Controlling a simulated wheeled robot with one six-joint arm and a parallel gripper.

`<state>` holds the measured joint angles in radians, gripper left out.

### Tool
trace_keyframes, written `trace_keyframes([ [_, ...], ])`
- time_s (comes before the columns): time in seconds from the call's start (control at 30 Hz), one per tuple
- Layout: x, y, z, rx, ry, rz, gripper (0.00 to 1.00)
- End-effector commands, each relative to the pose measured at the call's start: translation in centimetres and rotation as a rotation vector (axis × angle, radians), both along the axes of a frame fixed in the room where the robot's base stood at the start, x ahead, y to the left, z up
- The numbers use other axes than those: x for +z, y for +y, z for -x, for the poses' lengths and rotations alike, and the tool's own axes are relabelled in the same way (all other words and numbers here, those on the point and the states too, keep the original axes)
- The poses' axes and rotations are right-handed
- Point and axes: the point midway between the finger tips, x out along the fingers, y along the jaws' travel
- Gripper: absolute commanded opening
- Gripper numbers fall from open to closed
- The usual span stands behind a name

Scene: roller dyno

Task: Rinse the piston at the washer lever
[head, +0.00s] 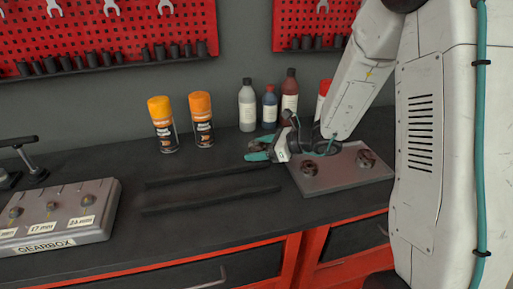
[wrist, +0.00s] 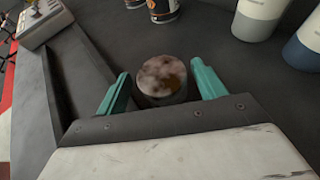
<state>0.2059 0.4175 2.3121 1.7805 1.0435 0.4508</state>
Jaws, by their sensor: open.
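A round piston (wrist: 162,80) with a blotched brown and whitish top stands on the dark bench in the wrist view. My gripper (wrist: 162,72) is open, with one teal finger on each side of the piston; I cannot tell whether either finger touches it. In the head view my gripper (head: 259,151) is low over the bench, left of a grey tray, and the piston cannot be made out there. No washer lever is clearly identifiable. A dark device with a black handle (head: 18,142) is at the left edge, cut off by the frame.
The grey tray (head: 335,185) holds two dark round parts. Spray cans (head: 201,120) and several bottles (head: 247,105) stand behind. Two dark rails (head: 210,201) lie in the middle of the bench. A gearbox block (head: 70,213) is at left. Red pegboards hang above.

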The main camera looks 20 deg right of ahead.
Motion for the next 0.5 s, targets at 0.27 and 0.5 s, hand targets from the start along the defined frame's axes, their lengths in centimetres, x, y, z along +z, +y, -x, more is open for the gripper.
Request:
trace_keyframes([
  [0.27, 2.7, -5.0, 3.2, -0.008, -0.008, 0.001, 0.70],
  [0.5, 4.2, -7.8, 5.2, -0.005, -0.010, 0.000, 0.70],
])
